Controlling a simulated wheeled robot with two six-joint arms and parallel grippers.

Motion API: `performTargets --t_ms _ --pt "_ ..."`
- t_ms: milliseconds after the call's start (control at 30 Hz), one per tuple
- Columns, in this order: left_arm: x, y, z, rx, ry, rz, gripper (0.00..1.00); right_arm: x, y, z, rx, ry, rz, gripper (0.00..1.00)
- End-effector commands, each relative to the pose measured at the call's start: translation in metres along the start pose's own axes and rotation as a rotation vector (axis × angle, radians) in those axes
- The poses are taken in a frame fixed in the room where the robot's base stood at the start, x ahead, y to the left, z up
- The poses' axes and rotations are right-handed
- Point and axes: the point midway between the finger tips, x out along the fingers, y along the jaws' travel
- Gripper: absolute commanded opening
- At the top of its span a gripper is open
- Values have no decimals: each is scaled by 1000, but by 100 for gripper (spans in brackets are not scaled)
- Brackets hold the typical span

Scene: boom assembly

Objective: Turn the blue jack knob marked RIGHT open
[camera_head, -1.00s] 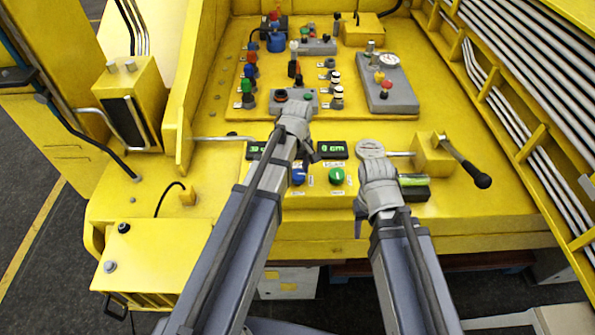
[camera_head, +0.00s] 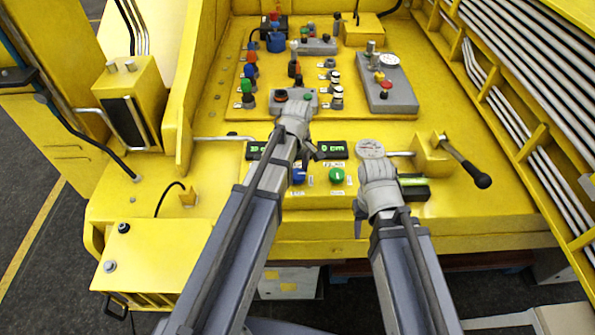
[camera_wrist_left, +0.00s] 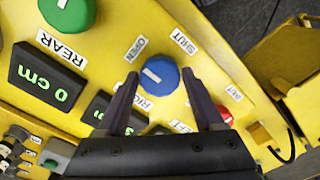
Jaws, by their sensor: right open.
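The blue knob (camera_wrist_left: 160,76) shows in the left wrist view with a short white mark on its face. Labels OPEN and SHUT stand above it, and a partly covered label starting RIG (camera_wrist_left: 143,104) lies below. My left gripper (camera_wrist_left: 160,78) is open, its two dark fingers on either side of the knob; whether they touch it I cannot tell. In the head view the blue knob (camera_head: 299,176) is partly hidden behind my left arm, whose gripper (camera_head: 312,152) is over the panel. My right gripper (camera_head: 364,208) is open and appears empty; its fingers are mostly hidden by the wrist.
A green knob (camera_head: 337,175) sits right of the blue one, below a 0 cm display (camera_head: 332,149). A black-handled lever (camera_head: 468,165) stands further right. In the left wrist view a red knob (camera_wrist_left: 224,114) lies beyond the right finger. Switch boxes fill the panel behind.

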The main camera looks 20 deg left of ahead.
Motion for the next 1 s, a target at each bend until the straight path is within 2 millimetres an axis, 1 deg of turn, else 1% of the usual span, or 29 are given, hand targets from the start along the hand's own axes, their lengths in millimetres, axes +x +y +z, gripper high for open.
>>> performTargets --t_ms 33,167,433,567,767,1000 --pt "0 0 0 0 0 0 76 0 0 0 0 0 0 50" --pt "0 0 0 1 0 0 91 0 0 0 0 0 0 50" --pt "-1 0 0 1 0 0 91 0 0 0 0 0 0 50" --pt "-5 0 0 2 0 0 91 -5 0 0 0 0 0 50" --pt "-22 0 0 2 0 0 91 -22 2 1 1 0 0 50" --pt "-54 0 0 1 0 0 91 -54 5 3 6 0 -1 50"
